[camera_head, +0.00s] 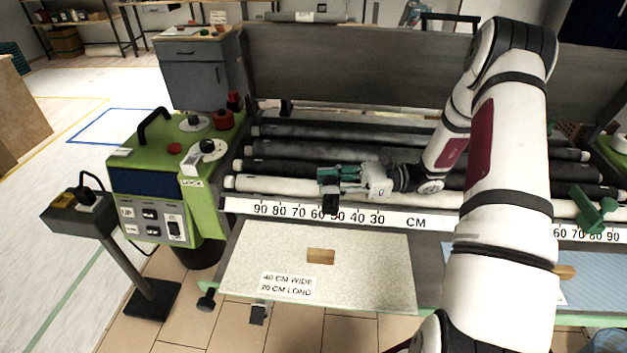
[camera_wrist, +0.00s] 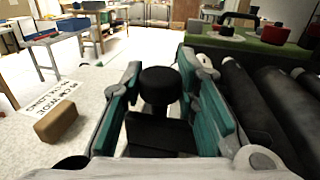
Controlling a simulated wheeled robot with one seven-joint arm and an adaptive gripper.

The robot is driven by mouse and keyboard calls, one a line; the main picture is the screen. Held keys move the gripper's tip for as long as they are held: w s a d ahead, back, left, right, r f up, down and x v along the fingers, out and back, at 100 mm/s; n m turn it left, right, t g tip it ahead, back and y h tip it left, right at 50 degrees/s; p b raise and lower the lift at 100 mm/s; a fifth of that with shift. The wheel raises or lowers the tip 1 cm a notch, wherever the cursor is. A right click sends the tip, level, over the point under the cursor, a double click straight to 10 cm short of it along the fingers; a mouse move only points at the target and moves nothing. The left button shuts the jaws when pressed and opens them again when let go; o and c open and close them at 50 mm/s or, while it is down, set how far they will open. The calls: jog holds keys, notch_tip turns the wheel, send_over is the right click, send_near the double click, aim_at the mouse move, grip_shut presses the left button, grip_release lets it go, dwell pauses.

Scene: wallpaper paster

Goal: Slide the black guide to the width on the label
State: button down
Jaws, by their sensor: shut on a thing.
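The black guide (camera_head: 330,203) sits on the left white ruler (camera_head: 400,219), between the 60 and 40 marks, covering part of the 50. My gripper (camera_head: 340,177) has teal fingers and is shut on the black guide from above. In the wrist view, the guide's black round knob and block (camera_wrist: 158,132) lie between the fingers (camera_wrist: 160,72). The white label (camera_head: 287,285) reads 40 CM WIDE, 20 CM LONG. It lies on a speckled pale sheet (camera_head: 370,265) and appears turned around in the wrist view (camera_wrist: 50,108).
Several long dark rollers (camera_head: 300,150) lie behind the ruler. A green control box (camera_head: 150,180) with knobs stands left. A small tan block (camera_head: 321,256) lies on the sheet. A green clamp-like part (camera_head: 594,209) is at the right ruler. My arm hides the ruler's middle.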

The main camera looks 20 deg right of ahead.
jog(key=c, duration=1.2)
grip_release()
jog(key=shift+d, duration=0.1)
jog(key=v, duration=1.2)
